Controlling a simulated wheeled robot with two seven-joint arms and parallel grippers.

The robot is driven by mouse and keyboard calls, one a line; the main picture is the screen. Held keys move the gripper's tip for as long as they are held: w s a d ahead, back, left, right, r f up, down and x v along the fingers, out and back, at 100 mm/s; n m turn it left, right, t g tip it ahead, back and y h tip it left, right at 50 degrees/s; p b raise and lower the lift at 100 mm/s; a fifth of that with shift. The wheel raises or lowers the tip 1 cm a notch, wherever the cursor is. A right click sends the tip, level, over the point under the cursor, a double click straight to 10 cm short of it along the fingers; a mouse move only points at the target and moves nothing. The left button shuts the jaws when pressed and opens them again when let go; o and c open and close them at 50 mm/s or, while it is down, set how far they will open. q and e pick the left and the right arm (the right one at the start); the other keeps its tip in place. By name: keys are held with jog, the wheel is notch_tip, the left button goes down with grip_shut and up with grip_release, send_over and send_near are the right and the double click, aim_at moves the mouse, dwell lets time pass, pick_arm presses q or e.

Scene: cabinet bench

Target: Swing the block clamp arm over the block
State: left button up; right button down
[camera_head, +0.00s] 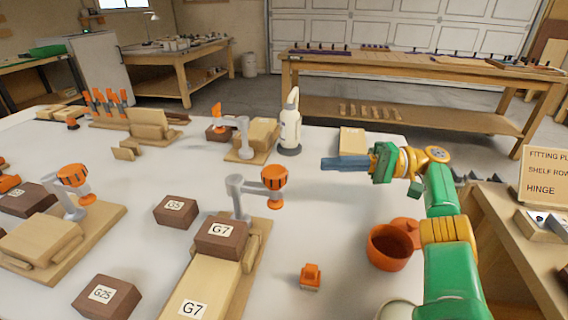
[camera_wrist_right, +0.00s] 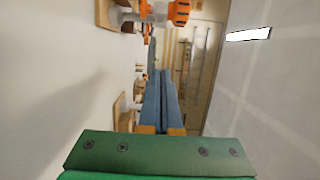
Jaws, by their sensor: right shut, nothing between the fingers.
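The nearest middle clamp has a grey post and arm (camera_head: 240,187) with an orange knob (camera_head: 274,176). Its arm points right, and the knob is beside and behind the brown block (camera_head: 221,240) labelled G7, not above it. That block rests on a wooden fixture base (camera_head: 203,284), also labelled G7. My right gripper (camera_head: 323,164) is shut and empty, its blue-grey fingers pointing left, to the right of the knob and apart from it. The right wrist view shows the fingers (camera_wrist_right: 161,98) together, with orange-knobbed clamps (camera_wrist_right: 178,13) past them. My left gripper is not in view.
Similar clamps stand at the left (camera_head: 75,180) and back (camera_head: 240,123). A white bottle (camera_head: 290,130) stands behind my right gripper. An orange pot (camera_head: 390,247) sits under my right arm, and a small orange piece (camera_head: 311,277) lies nearer. Loose brown blocks (camera_head: 175,210) lie left.

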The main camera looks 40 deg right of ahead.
aim_at(255, 188)
jog(key=w+a+p, duration=0.3)
jog(key=a+p, duration=0.3)
jog(key=a, duration=0.5)
jog(key=shift+a, duration=0.3)
jog(key=shift+r, duration=0.1)
